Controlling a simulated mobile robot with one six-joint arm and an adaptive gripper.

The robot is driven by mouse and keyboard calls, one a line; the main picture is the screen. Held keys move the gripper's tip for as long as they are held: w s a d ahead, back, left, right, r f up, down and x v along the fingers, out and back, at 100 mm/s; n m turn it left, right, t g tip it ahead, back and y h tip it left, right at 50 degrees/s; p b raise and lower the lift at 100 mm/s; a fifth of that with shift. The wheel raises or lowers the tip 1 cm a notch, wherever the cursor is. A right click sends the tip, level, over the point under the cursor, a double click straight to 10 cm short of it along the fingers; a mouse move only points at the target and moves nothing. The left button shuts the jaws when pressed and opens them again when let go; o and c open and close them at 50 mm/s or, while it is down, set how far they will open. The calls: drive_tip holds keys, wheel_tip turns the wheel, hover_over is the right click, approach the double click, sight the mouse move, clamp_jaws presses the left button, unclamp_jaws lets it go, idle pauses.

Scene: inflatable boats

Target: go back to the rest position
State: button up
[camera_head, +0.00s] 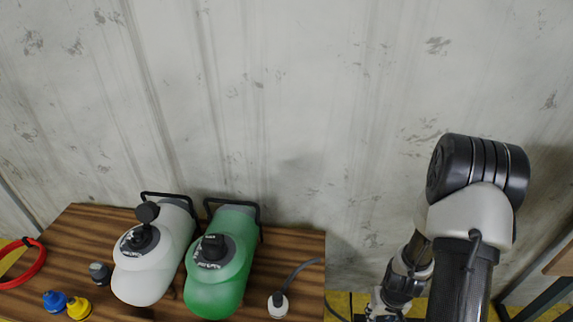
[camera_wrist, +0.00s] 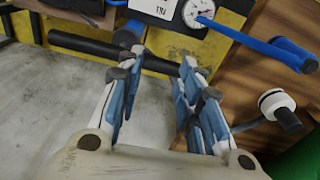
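My gripper (camera_wrist: 160,66) shows in the wrist view with its two blue-padded fingers spread apart. It is open, and nothing is held between the pads. A black tube (camera_wrist: 85,45) passes beyond the fingertips; I cannot tell how far away it is. In the head view my arm (camera_head: 470,200) is folded at the right, in front of the wall and to the right of the wooden table (camera_head: 310,245). The fingers cannot be made out in the head view.
A white tank (camera_head: 150,270) and a green tank (camera_head: 220,275) stand on the table. Blue (camera_head: 54,301) and yellow (camera_head: 78,308) caps and a red ring (camera_head: 30,268) lie at its left. A round gauge (camera_wrist: 198,12) with blue parts shows in the wrist view. The wall is close behind.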

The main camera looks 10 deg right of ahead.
drive_tip(key=w+a+r+n+t, duration=0.1)
drive_tip(key=a+r, duration=0.3)
drive_tip(key=r, duration=0.9)
drive_tip(key=w+a+r+t, duration=0.1)
drive_tip(key=a+r, duration=0.4)
drive_tip(key=r, duration=0.8)
drive_tip(key=s+a+r+t, duration=0.1)
drive_tip(key=s+a+r, duration=0.2)
drive_tip(key=s+r, duration=0.3)
drive_tip(key=s+a+r+n, duration=0.1)
drive_tip(key=s+a+r, duration=0.3)
drive_tip(key=s+r, duration=0.2)
drive_tip(key=shift+s+a+r+t, duration=0.3)
drive_tip(key=shift+s+t, duration=0.1)
drive_tip(key=shift+s, duration=0.2)
